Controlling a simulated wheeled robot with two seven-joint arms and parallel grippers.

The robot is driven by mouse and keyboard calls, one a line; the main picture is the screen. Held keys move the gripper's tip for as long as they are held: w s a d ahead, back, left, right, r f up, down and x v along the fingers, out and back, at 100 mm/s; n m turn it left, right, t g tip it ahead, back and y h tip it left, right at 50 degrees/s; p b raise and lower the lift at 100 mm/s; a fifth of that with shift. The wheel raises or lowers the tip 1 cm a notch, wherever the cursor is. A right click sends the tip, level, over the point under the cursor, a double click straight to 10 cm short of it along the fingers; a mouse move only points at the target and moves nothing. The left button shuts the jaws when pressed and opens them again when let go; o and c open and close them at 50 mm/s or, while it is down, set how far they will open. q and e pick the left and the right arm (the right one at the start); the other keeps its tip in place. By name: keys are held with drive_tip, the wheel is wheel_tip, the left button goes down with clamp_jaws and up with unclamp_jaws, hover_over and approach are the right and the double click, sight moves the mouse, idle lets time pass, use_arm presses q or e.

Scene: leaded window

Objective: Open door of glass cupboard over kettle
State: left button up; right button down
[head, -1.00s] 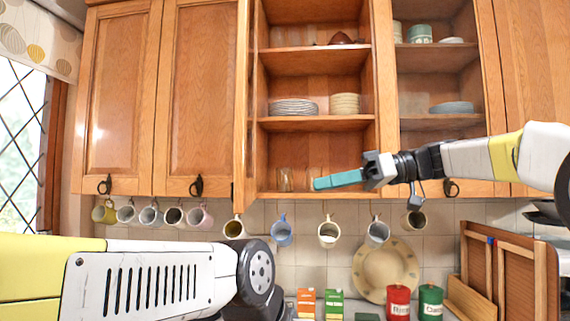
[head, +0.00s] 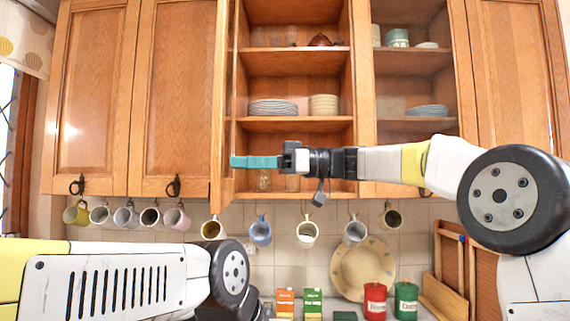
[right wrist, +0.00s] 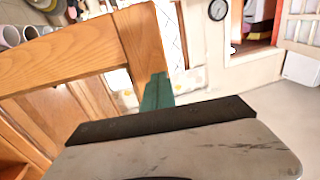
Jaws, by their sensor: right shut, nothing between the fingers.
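The middle cupboard (head: 300,124) shows open shelves. Its door (head: 226,150) stands swung out at the left side, seen nearly edge-on. My right gripper (head: 255,162) is shut and empty, its teal fingers pointing left across the lower part of the opening, tips close to the door's inner side. In the right wrist view the teal fingers (right wrist: 157,92) are beside the door's wooden frame (right wrist: 140,40); whether they touch it I cannot tell. My left arm crosses the lower left of the head view, with its gripper out of frame. I cannot make out the kettle.
Closed solid doors (head: 175,100) are at the left. Plates (head: 273,107) and glasses (head: 264,180) stand on the open shelves. Several mugs (head: 261,231) hang below.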

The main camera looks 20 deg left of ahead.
drive_tip(key=shift+s+a, duration=0.25)
drive_tip(key=shift+a, duration=0.4)
drive_tip(key=x, duration=1.2)
drive_tip(key=shift+a, duration=0.35)
drive_tip(key=shift+s, duration=0.15)
